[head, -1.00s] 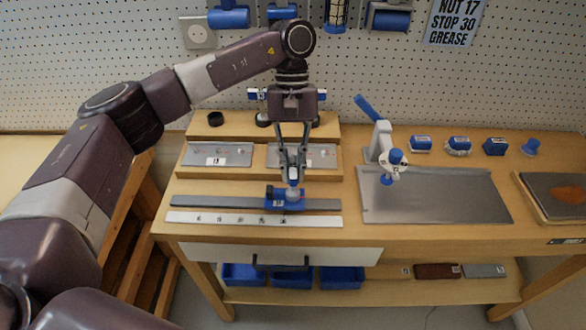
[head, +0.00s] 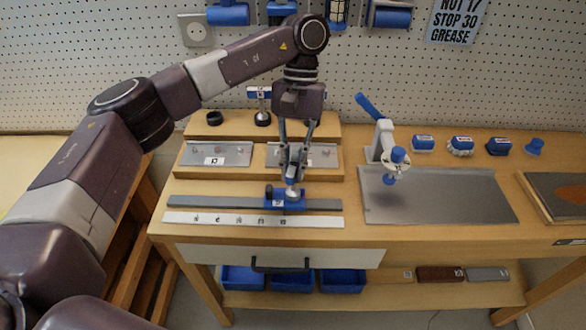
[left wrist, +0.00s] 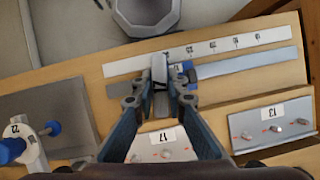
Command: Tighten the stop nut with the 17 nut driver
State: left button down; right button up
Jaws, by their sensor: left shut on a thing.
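The blue stop (head: 270,195) sits on the grey rail (head: 225,204) behind the white number strip (head: 190,219). It also shows partly in the left wrist view (left wrist: 188,68), mostly covered by the fingers. My left gripper (head: 292,183) points down and is shut on the stop, at its upper part. The nut on the stop cannot be made out. A blue-handled T-shaped driver (head: 258,92) stands upright in a holder at the back; its size cannot be read. The plate labelled 17 (left wrist: 148,141) lies behind the stop. My right gripper is not in view.
A plate labelled 13 (head: 230,150) lies left of the 17 plate. Several blue containers line the bench back. A wall sign (head: 455,22) reads NUT 17, STOP 30, GREASE.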

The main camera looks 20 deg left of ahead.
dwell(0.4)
pick_arm(q)
jog(key=shift+m, duration=0.4)
jog(key=shift+r+m+y, duration=0.1)
jog(key=shift+m+y, duration=0.2)
jog(key=shift+m, duration=0.8)
